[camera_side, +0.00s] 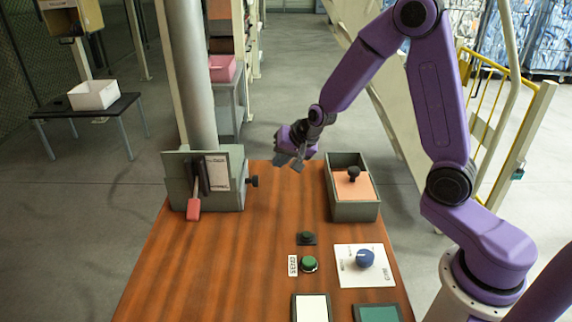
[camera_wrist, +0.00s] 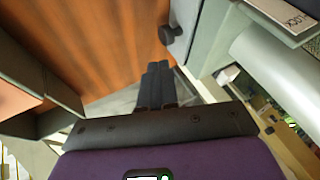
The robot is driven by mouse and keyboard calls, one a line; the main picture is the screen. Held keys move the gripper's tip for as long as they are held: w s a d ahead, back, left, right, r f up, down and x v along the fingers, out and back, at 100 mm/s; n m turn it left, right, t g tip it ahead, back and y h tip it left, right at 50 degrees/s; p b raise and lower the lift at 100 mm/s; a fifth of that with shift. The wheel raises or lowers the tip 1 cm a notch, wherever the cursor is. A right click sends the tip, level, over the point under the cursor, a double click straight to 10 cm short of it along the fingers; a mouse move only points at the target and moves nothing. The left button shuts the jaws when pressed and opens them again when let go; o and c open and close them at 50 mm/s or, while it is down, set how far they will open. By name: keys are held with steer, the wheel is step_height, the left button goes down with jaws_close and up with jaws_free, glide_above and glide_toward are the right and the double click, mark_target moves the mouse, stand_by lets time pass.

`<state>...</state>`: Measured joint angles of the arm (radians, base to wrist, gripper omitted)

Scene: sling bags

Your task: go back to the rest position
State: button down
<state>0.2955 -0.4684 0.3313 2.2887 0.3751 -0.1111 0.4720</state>
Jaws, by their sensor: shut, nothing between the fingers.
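My gripper (camera_side: 290,161) hangs in the air over the far edge of the wooden table (camera_side: 220,270) in the side view, between the grey-green lever box and the open-topped green box. Its fingers also show in the wrist view (camera_wrist: 157,70), side by side and shut with nothing between them. The gripper appears apart from everything around it.
The lever box (camera_side: 228,190) has a red-tipped lever (camera_side: 193,208) and a black side knob (camera_side: 253,181). The green box (camera_side: 352,207) holds an orange panel with a black knob. Green buttons (camera_side: 309,264) and a blue knob (camera_side: 365,258) sit nearer. The table's left front is clear.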

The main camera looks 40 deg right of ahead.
steer(key=s+a+r+n+g+y, duration=0.1)
steer(key=s+a+r+n+g, duration=0.1)
steer(key=s+a+n, duration=0.5)
steer(key=s+a+r+n+g+y, duration=0.1)
steer(key=s+a+r+n+g, duration=0.15)
steer(key=s, duration=0.75)
steer(key=s+d+r+n+g+h, duration=0.1)
steer(key=s+d+n, duration=0.2)
steer(key=s, duration=0.6)
steer(key=s+d+r+n+g+h, duration=0.1)
steer(key=s+d+n, duration=0.2)
steer(key=s+n, duration=0.5)
steer(key=shift+s+d, duration=0.15)
steer(key=shift+s, duration=0.5)
steer(key=shift+g, duration=0.25)
